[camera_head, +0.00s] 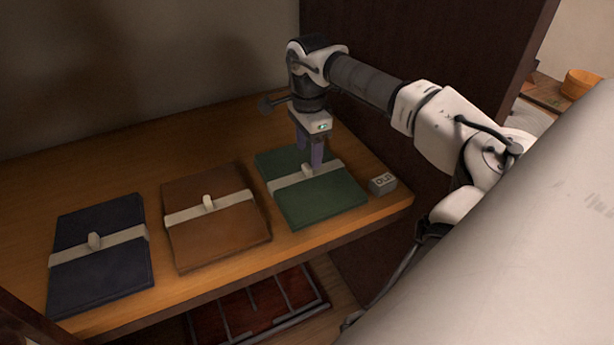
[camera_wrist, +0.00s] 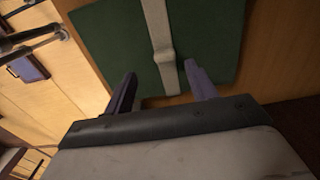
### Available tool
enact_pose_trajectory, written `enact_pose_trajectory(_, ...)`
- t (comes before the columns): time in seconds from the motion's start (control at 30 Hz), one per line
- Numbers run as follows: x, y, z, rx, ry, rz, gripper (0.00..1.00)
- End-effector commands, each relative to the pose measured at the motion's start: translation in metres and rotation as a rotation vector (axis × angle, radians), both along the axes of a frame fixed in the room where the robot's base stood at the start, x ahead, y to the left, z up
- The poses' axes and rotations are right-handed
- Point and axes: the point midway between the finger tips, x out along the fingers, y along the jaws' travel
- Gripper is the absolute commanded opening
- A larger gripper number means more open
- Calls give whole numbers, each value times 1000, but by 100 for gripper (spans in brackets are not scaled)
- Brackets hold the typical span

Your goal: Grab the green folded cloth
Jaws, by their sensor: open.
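The green folded cloth (camera_head: 318,201) lies flat at the right end of the wooden shelf, with a pale band and a small light knob across its middle. My gripper (camera_head: 311,165) points down over the cloth's band, close to the knob. In the wrist view, the green cloth (camera_wrist: 205,40) fills the upper middle, with its band running between the two fingers. My gripper (camera_wrist: 158,85) is open there, with nothing held. I cannot tell whether the fingertips touch the cloth.
A brown folded cloth (camera_head: 225,235) and a dark blue one (camera_head: 105,275) lie to the left on the shelf (camera_head: 150,160). A small grey labelled block (camera_head: 383,184) sits just right of the green cloth. A dark upright panel (camera_head: 420,60) stands behind and to the right.

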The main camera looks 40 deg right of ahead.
Motion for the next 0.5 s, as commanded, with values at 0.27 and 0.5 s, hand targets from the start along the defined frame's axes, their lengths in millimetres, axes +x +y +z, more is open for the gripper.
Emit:
enact_pose_trajectory(0.27, 7, -1, -28, 3, 2, 0, 56)
enact_pose_trajectory(0.5, 7, -2, -52, 0, 0, 0, 56)
